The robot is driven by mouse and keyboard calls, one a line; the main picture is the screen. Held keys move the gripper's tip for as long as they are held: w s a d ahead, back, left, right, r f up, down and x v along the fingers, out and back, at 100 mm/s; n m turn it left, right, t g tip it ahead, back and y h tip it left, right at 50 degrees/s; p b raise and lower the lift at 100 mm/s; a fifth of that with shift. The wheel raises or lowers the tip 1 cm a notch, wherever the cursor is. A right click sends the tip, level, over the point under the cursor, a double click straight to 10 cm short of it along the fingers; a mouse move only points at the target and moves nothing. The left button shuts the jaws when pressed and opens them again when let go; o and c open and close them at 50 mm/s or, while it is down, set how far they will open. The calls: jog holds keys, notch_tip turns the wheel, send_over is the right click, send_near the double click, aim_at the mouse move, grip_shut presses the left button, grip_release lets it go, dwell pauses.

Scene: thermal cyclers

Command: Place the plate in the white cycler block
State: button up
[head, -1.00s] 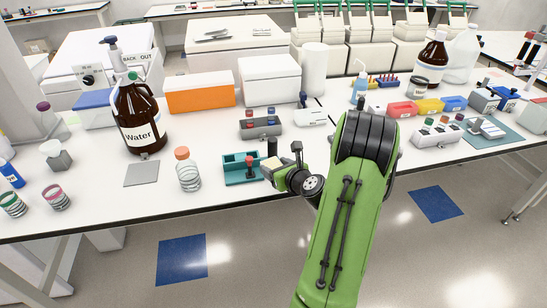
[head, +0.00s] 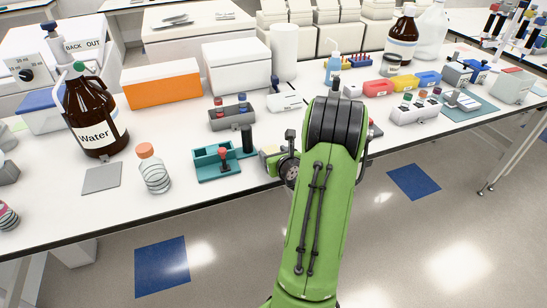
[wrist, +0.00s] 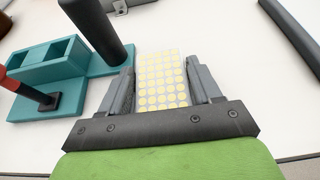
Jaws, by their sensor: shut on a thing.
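The plate (wrist: 162,85), pale with rows of yellow round wells, sits between the two grey fingers of my gripper (wrist: 160,72) in the wrist view. The fingers are shut on its sides, and it is held above the white bench. In the head view my gripper (head: 276,155) is just right of the teal holder, partly hidden by my green arm, and only a pale bit of the plate shows. A small white device (head: 286,102) stands behind the gripper. A white unit with coloured tops (head: 414,115) stands to the right. I cannot tell which is the white cycler.
The teal holder (head: 205,168) with a red-topped tool and black cylinder (head: 247,139) is close to my gripper's left. A grey block with coloured caps (head: 231,120), a clear bottle (head: 153,172) and a brown Water bottle (head: 95,115) stand left.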

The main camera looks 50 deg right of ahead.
jog(key=o, duration=1.1)
jog(key=shift+c, duration=0.2)
jog(key=shift+r, duration=0.1)
jog(key=b+v, duration=0.6)
jog(key=v, duration=0.6)
